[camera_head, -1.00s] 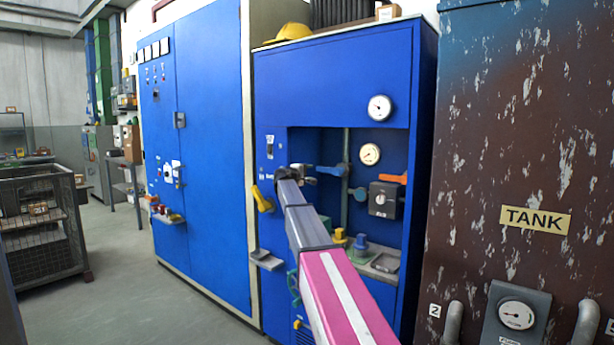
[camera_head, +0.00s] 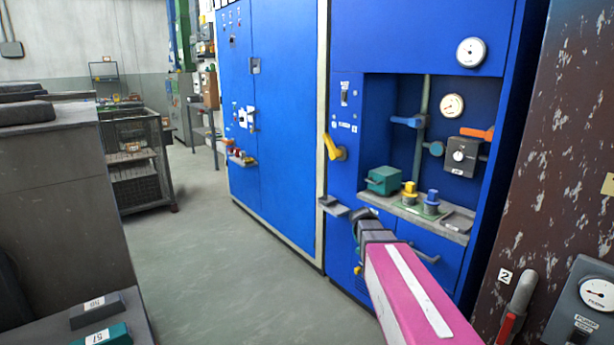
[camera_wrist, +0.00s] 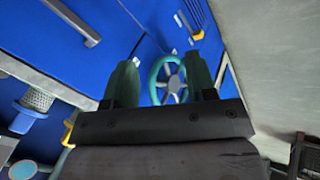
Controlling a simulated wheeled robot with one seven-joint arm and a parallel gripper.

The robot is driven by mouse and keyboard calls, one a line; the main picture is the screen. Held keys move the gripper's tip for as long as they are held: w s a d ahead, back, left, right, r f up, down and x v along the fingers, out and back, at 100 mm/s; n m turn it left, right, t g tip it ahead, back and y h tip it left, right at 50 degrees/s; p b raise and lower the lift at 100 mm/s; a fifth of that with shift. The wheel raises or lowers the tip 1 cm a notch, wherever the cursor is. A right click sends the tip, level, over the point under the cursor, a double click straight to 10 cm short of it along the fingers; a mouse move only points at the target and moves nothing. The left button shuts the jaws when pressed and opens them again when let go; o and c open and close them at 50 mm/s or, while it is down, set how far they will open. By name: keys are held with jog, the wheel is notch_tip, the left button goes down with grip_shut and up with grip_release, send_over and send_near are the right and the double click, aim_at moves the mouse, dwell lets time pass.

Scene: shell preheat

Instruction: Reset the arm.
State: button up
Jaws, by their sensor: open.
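My arm shows in the head view as a pink link with a white stripe, reaching from the lower right toward the blue cabinet (camera_head: 345,200). My gripper's fingers are not clear there; the dark wrist end is in front of the cabinet, below its recess. In the wrist view my gripper (camera_wrist: 162,85) has two dark green fingers spread apart, with nothing between them but the blue panel and part of a teal handwheel (camera_wrist: 170,78) beyond. I cannot tell the distance to the wheel.
A shelf (camera_head: 440,228) in the recess holds a green box (camera_head: 384,180), a yellow-topped piece (camera_head: 409,194) and a blue-topped piece (camera_head: 432,203). A yellow lever (camera_head: 333,147) is on the cabinet front. A rusty tank (camera_head: 560,150) stands at right. The floor (camera_head: 220,260) at left is clear.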

jog(key=s+a+f+m+g+y, duration=0.1)
jog(key=s+a+f+y, duration=0.1)
jog(key=s, duration=0.8)
jog(key=s+a+f+m+g+y, duration=0.1)
jog(key=s+a+f+g+y, duration=0.1)
jog(key=s+a+f, duration=0.3)
jog(key=s+f, duration=0.1)
jog(key=s, duration=0.3)
jog(key=shift+s+f+y, duration=0.2)
jog(key=shift+s+y, duration=0.15)
jog(key=shift+y, duration=0.05)
jog(key=shift+a, duration=0.1)
